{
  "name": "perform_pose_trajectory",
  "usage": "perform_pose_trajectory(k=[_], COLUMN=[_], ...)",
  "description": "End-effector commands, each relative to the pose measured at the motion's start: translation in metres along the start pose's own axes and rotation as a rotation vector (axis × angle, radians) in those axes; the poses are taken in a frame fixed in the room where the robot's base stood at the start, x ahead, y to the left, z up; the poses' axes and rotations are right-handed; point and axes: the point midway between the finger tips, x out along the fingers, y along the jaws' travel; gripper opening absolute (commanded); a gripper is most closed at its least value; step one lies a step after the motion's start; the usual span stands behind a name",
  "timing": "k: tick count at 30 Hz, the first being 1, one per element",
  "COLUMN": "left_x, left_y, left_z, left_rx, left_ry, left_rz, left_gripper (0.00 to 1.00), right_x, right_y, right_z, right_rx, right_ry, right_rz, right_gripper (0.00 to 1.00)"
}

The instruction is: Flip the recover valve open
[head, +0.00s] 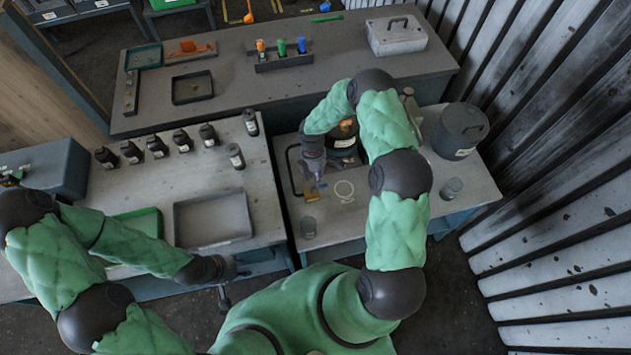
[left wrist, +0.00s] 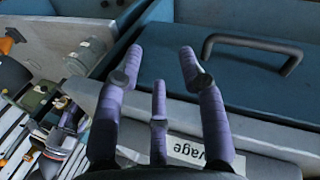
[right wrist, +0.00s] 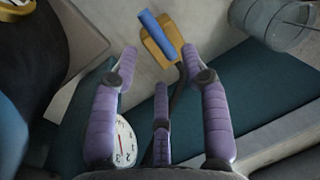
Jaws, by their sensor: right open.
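The recover valve, a brass body (right wrist: 158,42) with a blue lever (right wrist: 160,30), shows at the top middle of the right wrist view. In the head view its brass part (head: 312,196) shows on the right bench, just below my right gripper (head: 312,172). My right gripper, also in the right wrist view (right wrist: 160,75), is open, with its purple fingers spread and empty. The valve lies beyond the fingertips; I see no clear contact. My left gripper (head: 226,290) hangs low in front of the left bench. In the left wrist view (left wrist: 160,75) it is open and empty.
A round dial gauge (right wrist: 125,143) sits beside the right fingers. A glass jar (right wrist: 272,22) stands right of the valve, and another jar (head: 452,188) stands farther right. A dark pot (head: 459,130) is at the back right. A blue handled box (left wrist: 240,80) faces my left gripper.

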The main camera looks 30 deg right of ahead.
Motion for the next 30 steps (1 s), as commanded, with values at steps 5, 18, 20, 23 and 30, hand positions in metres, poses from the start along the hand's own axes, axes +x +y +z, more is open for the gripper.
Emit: perform_pose_trajectory(k=[5, 18, 20, 23, 30], left_x=[0.000, 0.000, 0.000, 0.000, 0.000], left_y=[0.000, 0.000, 0.000, 0.000, 0.000], left_z=[0.000, 0.000, 0.000, 0.000, 0.000], left_rx=[0.000, 0.000, 0.000, 0.000, 0.000], left_ry=[0.000, 0.000, 0.000, 0.000, 0.000], left_rz=[0.000, 0.000, 0.000, 0.000, 0.000], left_gripper=[0.40, 0.40, 0.40, 0.40, 0.40], right_x=[0.024, 0.034, 0.034, 0.034, 0.034], right_y=[0.000, 0.000, 0.000, 0.000, 0.000], right_z=[0.000, 0.000, 0.000, 0.000, 0.000], right_rx=[0.001, 0.001, 0.001, 0.001, 0.003], right_ry=[0.000, 0.001, 0.001, 0.001, 0.001], right_rz=[-0.001, 0.000, 0.000, 0.000, 0.000], right_gripper=[0.46, 0.46, 0.35, 0.07, 0.00])
